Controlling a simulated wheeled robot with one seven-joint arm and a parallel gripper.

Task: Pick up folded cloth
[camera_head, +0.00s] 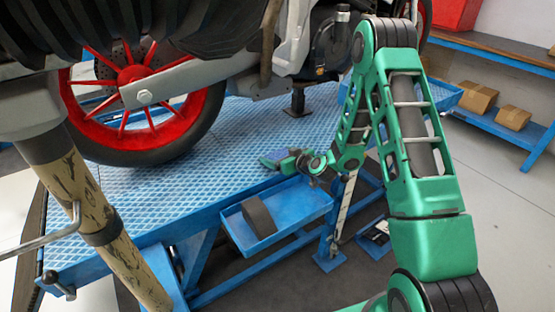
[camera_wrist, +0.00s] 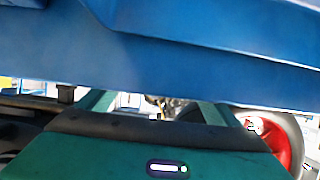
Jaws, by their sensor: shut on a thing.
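The folded cloth (camera_head: 270,161) is a small blue bundle at the end of my gripper (camera_head: 284,158) in the head view, over the blue ribbed platform. My gripper is shut on it. In the wrist view, the blue cloth (camera_wrist: 170,55) fills the upper part with layered folds, right beyond the green fingers of my gripper (camera_wrist: 155,98). The cloth hides the fingertips there. I cannot tell from the head view whether the cloth touches the platform.
The blue ribbed platform (camera_head: 235,150) carries a motorcycle with a red-spoked wheel (camera_head: 130,75). A blue tray (camera_head: 290,222) with a dark block (camera_head: 258,215) hangs at its near side. Cardboard boxes (camera_head: 478,97) sit on a shelf at right. Grey floor lies open at right.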

